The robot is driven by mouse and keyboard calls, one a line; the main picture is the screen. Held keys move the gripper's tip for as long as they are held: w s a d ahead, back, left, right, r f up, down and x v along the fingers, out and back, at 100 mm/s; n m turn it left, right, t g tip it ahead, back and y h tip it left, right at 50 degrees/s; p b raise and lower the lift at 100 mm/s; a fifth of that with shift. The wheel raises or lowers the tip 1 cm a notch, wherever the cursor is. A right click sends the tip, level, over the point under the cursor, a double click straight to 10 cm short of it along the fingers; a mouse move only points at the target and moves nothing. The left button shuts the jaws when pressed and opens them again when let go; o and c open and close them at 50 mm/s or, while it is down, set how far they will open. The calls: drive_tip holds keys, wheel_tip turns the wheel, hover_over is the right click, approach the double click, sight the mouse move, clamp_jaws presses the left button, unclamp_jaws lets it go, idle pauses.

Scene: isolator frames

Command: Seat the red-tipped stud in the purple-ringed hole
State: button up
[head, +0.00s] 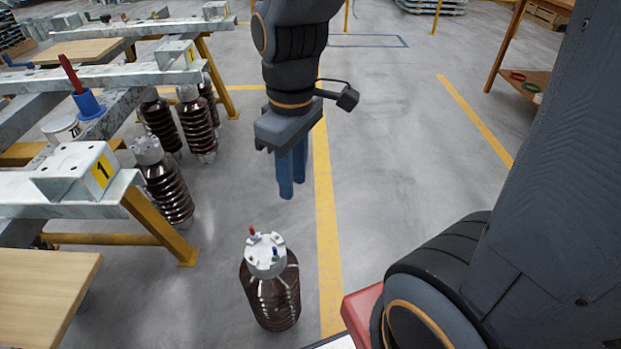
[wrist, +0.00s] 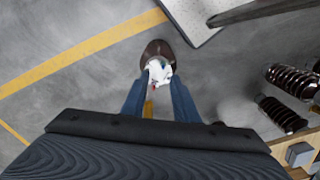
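A dark brown ribbed insulator (head: 272,300) stands upright on the floor below my gripper (head: 292,193). Its white cap (head: 266,264) carries a small red-tipped stud (head: 251,231) at its back left and a blue or green piece at its front right. The red tip also shows in the wrist view (wrist: 153,87), between my fingers and partly hidden. My gripper's two blue fingers (wrist: 160,108) are apart and hold nothing. They hang above the cap, clear of it. I cannot make out a purple-ringed hole in either view.
Grey metal frames on yellow legs (head: 160,230) stand at the left, with several more brown insulators (head: 197,125) beside them. A blue cup (head: 88,105) with a red rod sits on a frame. Open floor lies behind and right of the insulator.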

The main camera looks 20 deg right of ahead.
drive_tip(key=s+m, duration=0.1)
drive_tip(key=m, duration=0.1)
drive_tip(key=s+d+r+m, duration=0.1)
drive_tip(key=m, duration=0.2)
drive_tip(key=s+d+r+m, duration=0.1)
drive_tip(key=s+m, duration=0.1)
idle(0.3)
drive_tip(key=d+r+m+p, duration=0.1)
drive_tip(key=d+r+p, duration=0.3)
drive_tip(key=p, duration=0.8)
drive_tip(key=shift+s+r, duration=0.45)
drive_tip(key=shift+r, duration=0.7)
